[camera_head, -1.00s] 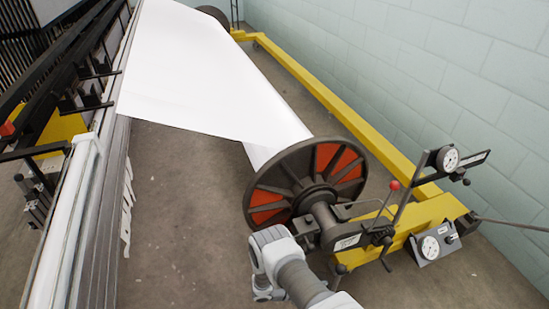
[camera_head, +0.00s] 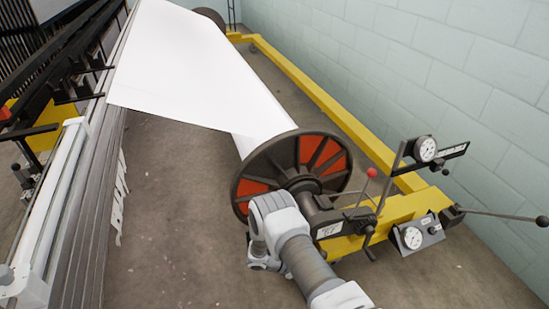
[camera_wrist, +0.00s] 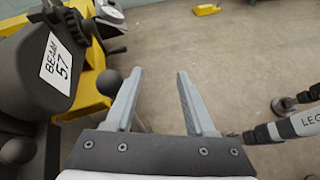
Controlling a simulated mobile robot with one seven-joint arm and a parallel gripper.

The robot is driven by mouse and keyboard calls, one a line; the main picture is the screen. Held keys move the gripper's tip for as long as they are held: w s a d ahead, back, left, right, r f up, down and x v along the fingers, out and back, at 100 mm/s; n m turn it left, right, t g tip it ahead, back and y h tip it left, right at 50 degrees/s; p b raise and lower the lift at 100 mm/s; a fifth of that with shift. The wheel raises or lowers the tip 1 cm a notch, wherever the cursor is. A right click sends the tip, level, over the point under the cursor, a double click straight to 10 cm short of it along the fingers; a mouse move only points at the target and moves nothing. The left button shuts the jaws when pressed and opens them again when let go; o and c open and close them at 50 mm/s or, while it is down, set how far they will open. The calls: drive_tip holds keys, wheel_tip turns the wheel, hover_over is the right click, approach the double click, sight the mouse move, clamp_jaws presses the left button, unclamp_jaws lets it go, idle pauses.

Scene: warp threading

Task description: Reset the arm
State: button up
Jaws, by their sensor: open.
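My arm reaches in from the bottom of the head view, in front of the black and red flanged end of the beam (camera_head: 318,160). My gripper shows in the wrist view (camera_wrist: 155,95). Its two grey fingers stand apart with only floor between them, so it is open and empty. A dark housing with a label "BEAM 57" (camera_wrist: 57,62) is close on the left of the fingers. A black ball knob (camera_wrist: 108,82) is just beside the left finger; I cannot tell whether they touch. The fingers are hidden behind my arm in the head view.
White sheet (camera_head: 185,70) runs from the beam to the machine rail (camera_head: 68,190) on the left. A yellow frame (camera_head: 330,105) with dial gauges (camera_head: 425,148) and a red-knobbed lever (camera_head: 371,173) stands right, near the block wall (camera_head: 430,60). Floor (camera_head: 180,240) between rail and beam is clear.

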drive_tip(key=w+r+m+g+y+b, duration=0.1)
drive_tip(key=w+r+m, duration=0.15)
drive_tip(key=r, duration=0.65)
drive_tip(key=w+r+m+g+y+b, duration=0.1)
drive_tip(key=w+r+m+y, duration=0.15)
drive_tip(key=r, duration=0.65)
drive_tip(key=s+r+m+y+b, duration=0.1)
drive_tip(key=s+r+m, duration=0.1)
drive_tip(key=r, duration=0.5)
drive_tip(key=s+r+m+y+b, duration=0.1)
drive_tip(key=s+r+m+y, duration=0.15)
drive_tip(key=r, duration=0.45)
drive_tip(key=s+d+r+m+t+y+b, duration=0.1)
drive_tip(key=s+r+m+t+y+b, duration=0.25)
drive_tip(key=s+r, duration=0.7)
drive_tip(key=s+a+r+m+t+y+b, duration=0.1)
drive_tip(key=s+m+t, duration=0.1)
drive_tip(key=s, duration=0.3)
drive_tip(key=s+a+r+m+t+y, duration=0.1)
drive_tip(key=s+r+m+t, duration=0.1)
drive_tip(key=s, duration=0.4)
wheel_tip(320, 180, up, 26)
drive_tip(key=p, duration=2.6)
drive_tip(key=shift+d, duration=0.15)
